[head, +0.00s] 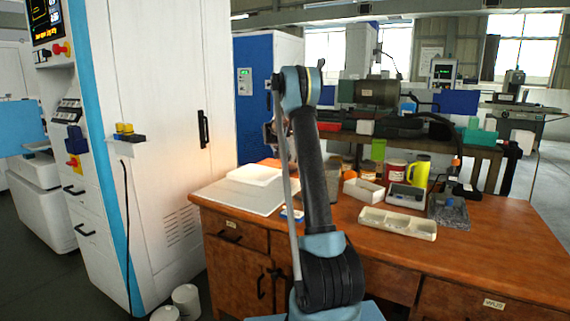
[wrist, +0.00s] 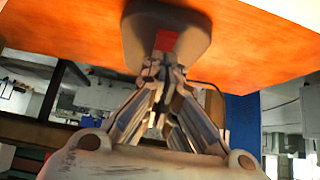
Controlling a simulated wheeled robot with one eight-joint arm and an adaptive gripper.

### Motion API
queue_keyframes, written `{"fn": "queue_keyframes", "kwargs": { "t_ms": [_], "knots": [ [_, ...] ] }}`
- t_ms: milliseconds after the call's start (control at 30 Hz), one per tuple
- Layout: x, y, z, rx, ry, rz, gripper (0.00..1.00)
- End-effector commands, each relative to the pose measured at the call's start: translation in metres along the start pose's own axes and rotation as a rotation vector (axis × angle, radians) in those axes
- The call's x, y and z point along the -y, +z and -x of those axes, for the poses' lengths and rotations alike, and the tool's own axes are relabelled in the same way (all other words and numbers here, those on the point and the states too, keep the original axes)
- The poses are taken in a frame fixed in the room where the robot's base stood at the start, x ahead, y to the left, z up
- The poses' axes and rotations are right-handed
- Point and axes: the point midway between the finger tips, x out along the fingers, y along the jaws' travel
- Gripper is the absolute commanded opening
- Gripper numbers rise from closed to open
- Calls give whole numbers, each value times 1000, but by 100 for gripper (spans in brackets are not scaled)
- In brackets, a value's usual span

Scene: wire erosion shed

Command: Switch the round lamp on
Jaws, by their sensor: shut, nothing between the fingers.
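In the wrist view, which shows the bench top along its upper edge, a dark rounded base (wrist: 195,42) stands on the wood with a red square switch (wrist: 165,41) on it. It looks like the foot of the lamp; its round head does not show there. My gripper (wrist: 163,70) is shut and empty, its fingertips right at the lower edge of the red switch. I cannot tell whether they touch it. In the head view my arm hides most of the gripper, and I cannot pick out the round lamp or tell whether it is lit.
The wooden bench (head: 480,262) carries a white divided tray (head: 398,222), a yellow mug (head: 420,172), a red tin (head: 396,171) and a scale (head: 406,196) on its right part. A white sheet (head: 240,196) lies at the left. A tall white cabinet (head: 165,190) stands left of the bench.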

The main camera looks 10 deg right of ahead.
Motion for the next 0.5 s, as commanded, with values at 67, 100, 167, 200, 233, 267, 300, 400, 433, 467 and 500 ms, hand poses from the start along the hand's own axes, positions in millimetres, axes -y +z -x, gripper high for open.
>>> {"fn": "queue_keyframes", "kwargs": {
  "t_ms": [67,100,167,200,233,267,300,400,433,467,500],
  "knots": [
    [0,-1,0,0,0,0,0],
    [0,-1,0,0,0,0,0],
    [0,-1,0,0,0,0,0],
    [0,-1,0,0,0,0,0],
    [0,-1,0,0,0,0,0],
    [0,-1,0,0,0,0,0],
    [0,-1,0,0,0,0,0],
    [0,-3,3,0,0,0,0],
    [0,-4,4,0,0,0,0],
    [-1,-6,7,0,0,0,0],
    [-1,-9,10,0,1,-1,0]
  ]
}}
